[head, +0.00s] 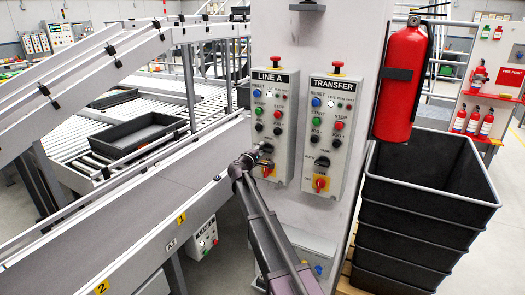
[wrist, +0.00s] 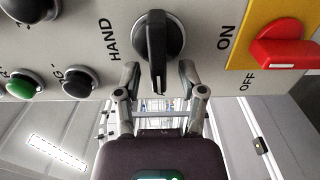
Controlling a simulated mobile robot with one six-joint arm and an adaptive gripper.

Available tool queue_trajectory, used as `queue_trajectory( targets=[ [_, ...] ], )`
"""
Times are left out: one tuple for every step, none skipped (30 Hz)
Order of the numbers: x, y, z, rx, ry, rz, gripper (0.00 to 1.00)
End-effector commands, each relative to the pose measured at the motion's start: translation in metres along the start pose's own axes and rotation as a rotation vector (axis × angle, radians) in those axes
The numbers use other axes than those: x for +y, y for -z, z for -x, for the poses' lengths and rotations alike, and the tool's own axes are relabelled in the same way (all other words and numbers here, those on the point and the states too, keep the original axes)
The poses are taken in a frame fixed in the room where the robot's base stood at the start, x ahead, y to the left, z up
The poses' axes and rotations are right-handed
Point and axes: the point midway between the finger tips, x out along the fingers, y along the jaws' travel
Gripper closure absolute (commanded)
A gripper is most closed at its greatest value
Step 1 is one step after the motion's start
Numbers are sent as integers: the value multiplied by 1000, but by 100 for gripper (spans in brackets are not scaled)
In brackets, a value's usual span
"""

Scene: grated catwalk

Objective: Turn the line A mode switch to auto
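The line A panel (head: 272,122) is a grey box on the pale column, headed LINE A. Its mode switch is a round black knob (wrist: 160,40) with a raised grip bar, near the top middle of the wrist view. The bar's white-marked end points down in that view. The word HAND is printed left of the knob; no AUTO label shows. My gripper (wrist: 159,74) is open, one fingertip on each side of the bar's lower end. I cannot tell whether either finger touches it.
A red switch (wrist: 285,45) on a yellow plate sits right of the knob in the wrist view, black and green buttons (wrist: 25,86) to the left. The TRANSFER panel (head: 328,130), a fire extinguisher (head: 401,80) and stacked black crates (head: 420,225) stand right; a conveyor (head: 130,215) runs left.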

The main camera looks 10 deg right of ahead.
Motion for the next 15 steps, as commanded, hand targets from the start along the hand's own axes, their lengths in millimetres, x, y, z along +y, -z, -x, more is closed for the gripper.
queue_trajectory(
  targets=[
    [0,0,4,1,0,0,49],
    [0,0,7,1,0,0,49],
    [0,0,11,2,0,0,49],
    [0,-1,14,2,0,0,49],
    [0,-1,17,2,0,0,49],
    [0,-1,22,2,0,0,49],
    [0,-2,26,1,0,0,49],
    [0,-2,31,1,0,0,49],
    [0,-2,37,1,0,0,49],
    [0,-2,42,1,0,0,49],
    [0,-2,47,2,0,0,49],
    [0,-2,53,2,0,0,49],
    [0,-2,58,1,0,0,49],
    [0,-3,63,0,0,0,49],
    [0,-3,70,0,0,1,49]
  ],
)
